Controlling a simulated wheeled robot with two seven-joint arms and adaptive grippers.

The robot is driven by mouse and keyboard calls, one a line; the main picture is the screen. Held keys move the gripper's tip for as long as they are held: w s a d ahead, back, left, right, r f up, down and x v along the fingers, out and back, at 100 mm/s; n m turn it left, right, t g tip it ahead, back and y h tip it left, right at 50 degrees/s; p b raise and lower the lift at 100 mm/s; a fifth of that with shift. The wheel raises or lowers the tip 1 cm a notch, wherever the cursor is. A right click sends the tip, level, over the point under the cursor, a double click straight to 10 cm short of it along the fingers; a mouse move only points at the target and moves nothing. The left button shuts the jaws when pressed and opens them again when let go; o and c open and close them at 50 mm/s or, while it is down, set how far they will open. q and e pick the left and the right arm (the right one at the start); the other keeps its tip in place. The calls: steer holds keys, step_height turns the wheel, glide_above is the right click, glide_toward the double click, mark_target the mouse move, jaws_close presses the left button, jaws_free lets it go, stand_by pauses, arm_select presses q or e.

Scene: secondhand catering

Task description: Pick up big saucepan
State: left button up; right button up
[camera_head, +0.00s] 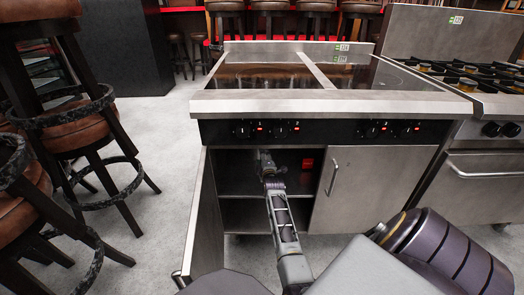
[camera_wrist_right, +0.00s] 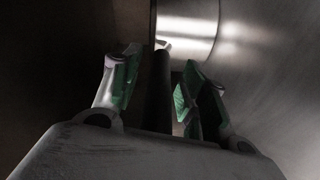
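A shiny metal curved surface (camera_wrist_right: 188,38), which looks like the side of the big saucepan, shows in the right wrist view just beyond my fingertips. A dark upright bar (camera_wrist_right: 159,85), likely its handle, stands between the two green-padded fingers of my right gripper (camera_wrist_right: 158,92). The fingers are apart, with narrow gaps beside the bar. In the head view my right gripper (camera_head: 267,165) is inside the open cabinet (camera_head: 235,172), at its upper compartment. I cannot make out the saucepan there; the dark interior and my arm hide it. My left gripper is not in view.
The cabinet's left door (camera_head: 203,220) stands open; its right door (camera_head: 360,190) is shut. A shelf (camera_head: 235,195) divides the inside. The steel cooktop edge (camera_head: 320,103) overhangs my arm. Stools (camera_head: 75,130) stand at left, a gas range (camera_head: 480,85) at right.

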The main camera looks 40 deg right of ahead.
jaws_close()
steer(key=shift+r, duration=0.2)
steer(key=shift+r, duration=0.1)
stand_by(0.5)
